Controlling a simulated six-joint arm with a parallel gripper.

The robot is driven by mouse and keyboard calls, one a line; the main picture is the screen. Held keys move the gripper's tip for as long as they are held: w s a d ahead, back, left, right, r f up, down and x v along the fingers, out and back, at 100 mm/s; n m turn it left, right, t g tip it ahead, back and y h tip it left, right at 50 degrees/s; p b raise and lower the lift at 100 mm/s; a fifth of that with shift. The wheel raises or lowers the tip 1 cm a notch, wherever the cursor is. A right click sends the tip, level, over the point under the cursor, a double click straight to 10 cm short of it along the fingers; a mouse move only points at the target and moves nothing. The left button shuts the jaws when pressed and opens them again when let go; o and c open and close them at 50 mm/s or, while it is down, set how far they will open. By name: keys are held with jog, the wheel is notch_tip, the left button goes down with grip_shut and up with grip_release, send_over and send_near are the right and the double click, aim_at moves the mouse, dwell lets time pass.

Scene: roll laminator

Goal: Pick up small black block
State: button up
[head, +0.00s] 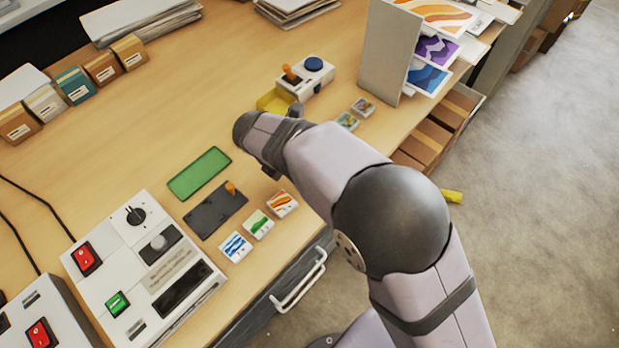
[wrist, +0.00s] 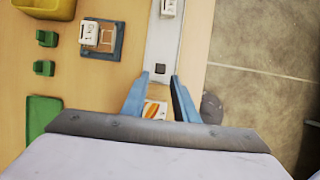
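A small black block (wrist: 159,69) shows in the wrist view as a dark square on a pale grey-white strip (wrist: 160,45). It lies just ahead of my gripper (wrist: 159,78), about in line with the gap between the fingertips. The two blue fingers are apart, and I see nothing held between them. How far the fingertips are above the strip, I cannot tell. In the head view my arm reaches over the table's front edge; I cannot make out the block or the fingers clearly there.
In the wrist view, an orange-and-white card (wrist: 154,108) shows between the fingers, with green blocks (wrist: 45,68) and a yellow bin (wrist: 45,8) to the left. In the head view, a switch panel (head: 150,262), green mat (head: 199,174) and upright grey board (head: 388,50) stand around my arm.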

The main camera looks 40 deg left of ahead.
jog(key=shift+w+d+f+p, duration=0.1)
jog(key=shift+w+f+p, duration=0.1)
jog(key=shift+f+p, duration=0.3)
jog(key=shift+p+x, duration=0.8)
jog(key=shift+x, duration=1.2)
jog(key=shift+c, duration=0.7)
grip_shut()
